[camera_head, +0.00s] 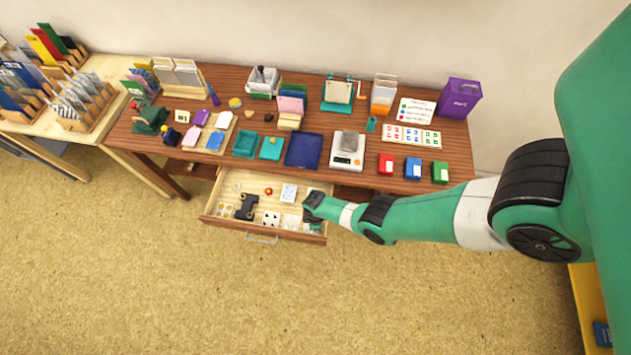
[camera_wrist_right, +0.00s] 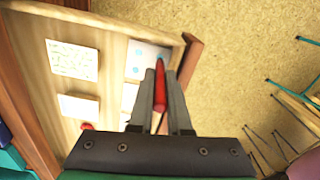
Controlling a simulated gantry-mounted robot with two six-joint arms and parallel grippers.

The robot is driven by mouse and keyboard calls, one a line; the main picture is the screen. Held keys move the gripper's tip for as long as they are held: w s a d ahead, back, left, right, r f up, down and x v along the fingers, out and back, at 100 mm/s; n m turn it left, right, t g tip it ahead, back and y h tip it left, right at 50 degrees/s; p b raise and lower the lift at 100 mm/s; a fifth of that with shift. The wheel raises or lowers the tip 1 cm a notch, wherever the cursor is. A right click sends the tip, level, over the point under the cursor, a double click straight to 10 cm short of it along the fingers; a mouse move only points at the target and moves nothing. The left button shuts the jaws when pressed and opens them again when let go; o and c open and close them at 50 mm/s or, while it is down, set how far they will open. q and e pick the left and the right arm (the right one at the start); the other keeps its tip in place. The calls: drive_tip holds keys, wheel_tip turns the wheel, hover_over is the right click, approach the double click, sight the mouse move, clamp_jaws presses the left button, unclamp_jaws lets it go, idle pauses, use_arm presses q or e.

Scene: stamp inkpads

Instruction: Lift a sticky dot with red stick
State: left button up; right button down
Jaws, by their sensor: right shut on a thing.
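The red stick (camera_wrist_right: 159,88) stands between the fingers of my right gripper (camera_wrist_right: 166,85), which is shut on it. The gripper (camera_head: 313,203) is over the right end of the open drawer (camera_head: 232,187) in the head view. In the right wrist view the stick's far end is over a pale sheet with blue sticky dots (camera_wrist_right: 137,70), close to a blue dot near the sheet's right edge. I cannot tell whether the tip touches that dot. The fingers hide part of the sheet. In the head view my right gripper hides the stick. My left gripper is in neither view.
The drawer also holds a black dispenser (camera_head: 246,207), a card with orange dots (camera_head: 224,210), a card with black dots (camera_head: 271,218) and a patterned card (camera_head: 288,193). The drawer's walls stand close around my gripper. The desk (camera_head: 340,121) above is crowded with stationery.

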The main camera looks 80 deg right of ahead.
drive_tip(key=shift+f+b, duration=0.55)
drive_tip(key=shift+f, duration=0.05)
idle(1.2)
wheel_tip(320, 180, up, 7)
drive_tip(key=p, duration=0.7)
drive_tip(key=shift+r, duration=0.15)
